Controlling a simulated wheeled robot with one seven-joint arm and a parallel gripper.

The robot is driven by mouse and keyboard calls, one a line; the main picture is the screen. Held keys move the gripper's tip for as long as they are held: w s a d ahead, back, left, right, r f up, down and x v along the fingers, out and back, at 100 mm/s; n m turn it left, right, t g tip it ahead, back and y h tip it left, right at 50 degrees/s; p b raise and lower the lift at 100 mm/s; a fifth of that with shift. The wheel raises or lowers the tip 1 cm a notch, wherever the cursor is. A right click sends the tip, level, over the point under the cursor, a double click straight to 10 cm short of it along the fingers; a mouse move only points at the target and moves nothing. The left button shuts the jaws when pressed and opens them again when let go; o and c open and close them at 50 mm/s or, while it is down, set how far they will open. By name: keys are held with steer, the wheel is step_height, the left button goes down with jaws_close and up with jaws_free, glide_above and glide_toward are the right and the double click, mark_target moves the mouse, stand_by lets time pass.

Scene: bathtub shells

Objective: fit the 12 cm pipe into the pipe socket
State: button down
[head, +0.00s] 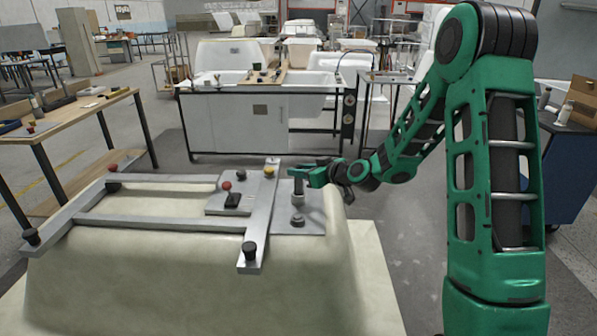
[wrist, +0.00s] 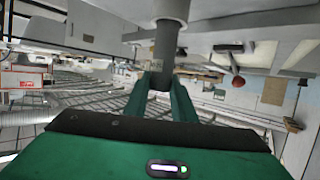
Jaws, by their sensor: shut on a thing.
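My gripper (head: 302,174) is shut on the upper part of a dark grey upright pipe (head: 298,186), at the right end of the metal plate. In the wrist view, the green fingers (wrist: 160,98) close on the pipe (wrist: 165,48), which runs up the picture to a pale round collar (wrist: 168,10). In the head view, the pipe's lower end meets a light grey socket (head: 298,201) on the plate. How deep it sits in the socket cannot be told. A shorter round grey fitting (head: 298,221) stands just nearer on the plate.
A metal frame (head: 150,222) with black and red knobs lies across the upturned cream tub shell (head: 190,275). Its crossbar (head: 261,215) stands left of the pipe. A red knob (head: 227,187) and a black block (head: 233,201) sit further left.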

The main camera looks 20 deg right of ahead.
steer(key=shift+f, duration=0.4)
steer(key=c, duration=1.4)
jaws_free()
steer(key=v, duration=1)
steer(key=shift+s, duration=0.35)
steer(key=shift+d+r, duration=0.1)
steer(key=shift+d, duration=0.05)
